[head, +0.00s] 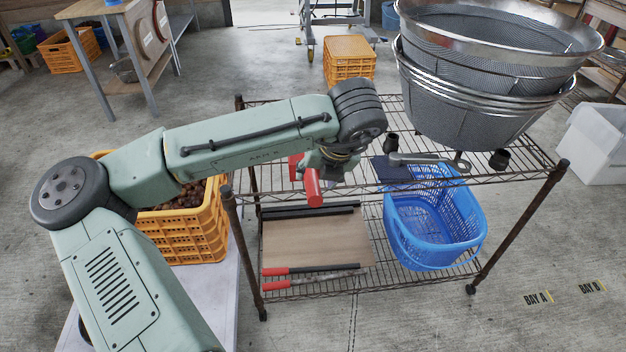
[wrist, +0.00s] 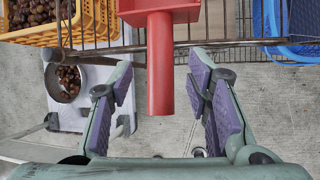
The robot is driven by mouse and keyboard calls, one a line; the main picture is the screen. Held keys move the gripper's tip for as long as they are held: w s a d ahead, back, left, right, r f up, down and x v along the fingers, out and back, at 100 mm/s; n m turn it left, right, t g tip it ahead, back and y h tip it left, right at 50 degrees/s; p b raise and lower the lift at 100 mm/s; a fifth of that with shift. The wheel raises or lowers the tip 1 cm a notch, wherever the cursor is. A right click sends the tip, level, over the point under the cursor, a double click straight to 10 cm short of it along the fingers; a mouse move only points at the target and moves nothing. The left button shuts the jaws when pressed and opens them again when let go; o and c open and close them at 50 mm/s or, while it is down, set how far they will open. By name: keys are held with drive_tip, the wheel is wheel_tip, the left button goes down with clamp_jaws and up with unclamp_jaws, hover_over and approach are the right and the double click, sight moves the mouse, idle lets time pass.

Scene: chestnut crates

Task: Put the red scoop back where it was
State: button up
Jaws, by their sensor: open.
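The red scoop (head: 313,188) is at the front left of the wire rack's upper shelf (head: 262,187), its handle pointing toward the front. My arm hides much of it in the head view. In the wrist view the scoop's handle (wrist: 160,65) reaches past the rack's front rail, with the scoop's body cut off at the top edge. My gripper (wrist: 157,78) is open and empty. Its two purple-padded fingers lie on either side of the handle in the picture, with gaps on both sides. I cannot tell whether they are at the handle's depth.
Stacked metal sieves (head: 480,110), a wrench (head: 428,158) and a dark blue item (head: 390,170) are on the upper shelf. A blue basket (head: 435,256) and a brown board (head: 318,240) are below. An orange crate (head: 185,245) of chestnuts and a pan (wrist: 64,94) stand left.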

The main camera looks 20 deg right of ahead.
drive_tip(key=v, duration=0.6)
drive_tip(key=shift+r, duration=0.25)
drive_tip(key=shift+s, duration=0.1)
